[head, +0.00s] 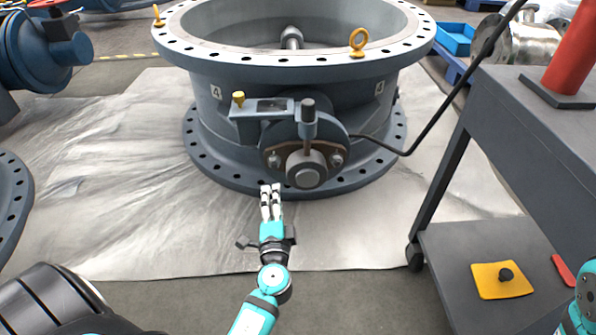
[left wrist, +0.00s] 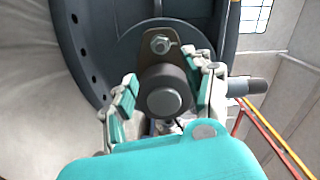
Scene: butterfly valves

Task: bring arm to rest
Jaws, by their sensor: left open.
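My left gripper (head: 271,188) points away from me, low in front of the large blue-grey butterfly valve (head: 235,140). Its fingers are open and empty. In the left wrist view, the fingers of the left gripper (left wrist: 168,75) stand apart, with the round dark shaft hub (left wrist: 168,92) of the valve's drive showing between them. In the head view, that hub (head: 306,170) lies just right of and beyond the fingertips. I cannot tell the exact gap. A teal part of my right arm shows at the right edge of the head view; the right gripper is out of frame.
A dark grey cart (head: 480,135) stands at the right, with a red cylinder (head: 575,50) on top and a yellow plate (head: 503,280) on its lower shelf. A grey sheet (head: 130,160) covers the floor, clear left of my gripper.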

